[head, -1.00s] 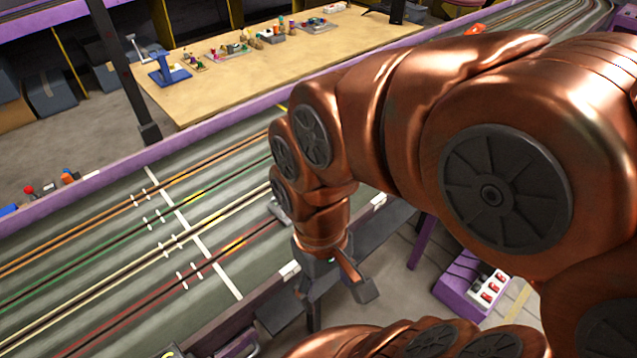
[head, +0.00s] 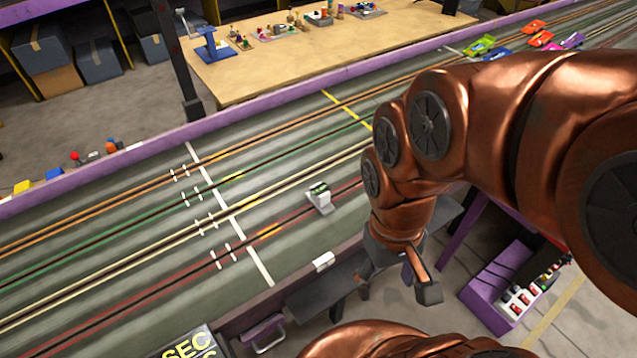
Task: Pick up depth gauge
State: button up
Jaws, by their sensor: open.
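A small pale grey device with a dark green display, which looks like the depth gauge (head: 319,197), stands on the grey slot track (head: 300,240) between the cream and red lanes. My gripper (head: 396,289) hangs from the copper arm to the right of the gauge and lower in the picture, near the track's front edge. Its two dark fingers are spread apart, with nothing seen between them. The gauge is apart from the gripper and in full view.
A small white block (head: 323,262) sits on the track's near edge. A purple box of small cars (head: 497,283) stands low on the right. Several toy cars (head: 540,40) are on the far track. A wooden workbench (head: 300,70) stands behind the purple wall.

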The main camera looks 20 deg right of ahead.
aim_at(318, 195)
jog(key=z, duration=1.05)
jog(key=k, duration=1.15)
jog(key=u, duration=1.65)
jog(key=i, duration=0.5)
jog(key=u, duration=0.05)
